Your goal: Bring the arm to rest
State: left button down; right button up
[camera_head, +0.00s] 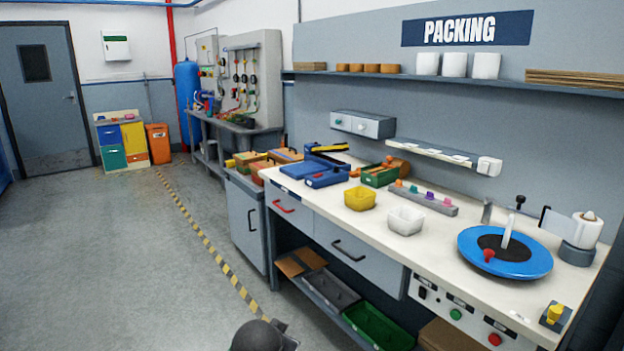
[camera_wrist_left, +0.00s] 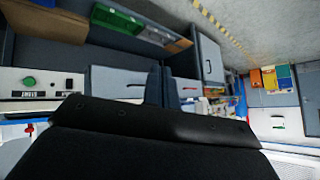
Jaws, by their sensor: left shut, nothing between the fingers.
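My left gripper (camera_wrist_left: 161,86) shows in the left wrist view, its two grey fingers together with nothing between them. The dark wrist housing fills the lower middle of that view. The gripper hangs in open air in front of the workbench, and it touches nothing that I can see. In the head view only a dark rounded part of my arm shows at the bottom edge; the fingers cannot be made out there. My right gripper is in neither view.
The packing bench (camera_head: 428,246) runs along the right, with a blue turntable (camera_head: 530,262), a yellow bin (camera_head: 360,198) and a white bin (camera_head: 405,221) on top. A green crate (camera_head: 378,328) sits on its lower shelf. The grey floor (camera_head: 120,260) at left is clear.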

pick_arm(q)
jog(key=s+a+f+n+g+p, duration=0.1)
jog(key=s+f, duration=0.4)
jog(key=s, duration=0.6)
jog(key=s+a+f+n+g+p, duration=0.1)
jog(key=s+a+f+g+p, duration=0.2)
jog(key=s, duration=0.9)
jog(key=s+a+f+n+g+p, duration=0.1)
jog(key=s+a+f+g+p, duration=0.1)
jog(key=s+f, duration=0.5)
jog(key=s, duration=0.4)
jog(key=shift+s+a+f+g, duration=0.15)
jog(key=shift+s+f+g, duration=0.15)
jog(key=shift+s, duration=0.1)
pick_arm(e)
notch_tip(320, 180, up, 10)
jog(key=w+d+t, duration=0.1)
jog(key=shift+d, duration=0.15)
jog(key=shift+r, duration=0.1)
